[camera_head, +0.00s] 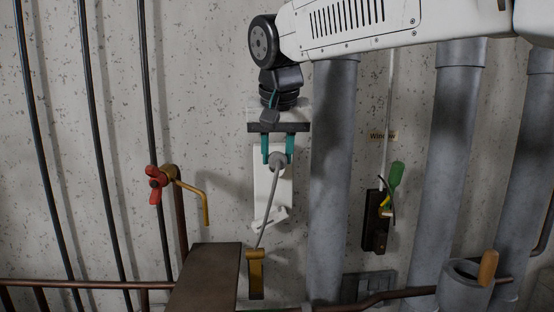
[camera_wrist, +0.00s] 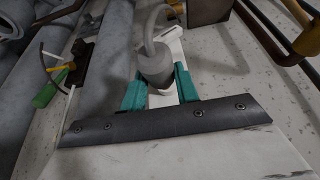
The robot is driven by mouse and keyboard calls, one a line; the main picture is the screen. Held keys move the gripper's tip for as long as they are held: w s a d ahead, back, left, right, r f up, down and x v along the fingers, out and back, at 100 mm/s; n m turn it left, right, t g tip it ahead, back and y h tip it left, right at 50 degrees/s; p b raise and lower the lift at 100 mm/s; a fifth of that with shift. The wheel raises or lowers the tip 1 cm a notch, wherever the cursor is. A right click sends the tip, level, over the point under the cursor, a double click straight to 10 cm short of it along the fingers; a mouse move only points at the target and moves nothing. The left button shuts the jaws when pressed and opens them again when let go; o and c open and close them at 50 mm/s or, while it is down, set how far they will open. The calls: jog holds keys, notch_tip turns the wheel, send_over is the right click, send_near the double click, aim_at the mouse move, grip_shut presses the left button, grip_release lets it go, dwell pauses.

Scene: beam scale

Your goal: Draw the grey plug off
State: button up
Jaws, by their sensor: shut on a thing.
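The grey plug (camera_head: 277,161) with its grey cord (camera_head: 268,218) is at the upper part of a white wall plate (camera_head: 262,193). My gripper (camera_head: 277,160) has its two teal fingers on either side of the plug and is shut on it. The wrist view shows the plug (camera_wrist: 156,66) between the teal fingers (camera_wrist: 160,88), with the cord curving up from it. The cord runs down to a brass-coloured bracket (camera_head: 256,270) in the head view. I cannot tell whether the plug is seated in the plate or clear of it, as its face is hidden.
A red-handled valve (camera_head: 156,184) with a brass spout stands left of the plate. A dark box with a green handle (camera_head: 396,175) is to the right, beyond a thick grey pipe (camera_head: 333,180). A brown box-like surface (camera_head: 207,275) lies below left.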

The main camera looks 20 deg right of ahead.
jog(key=shift+r, duration=2.15)
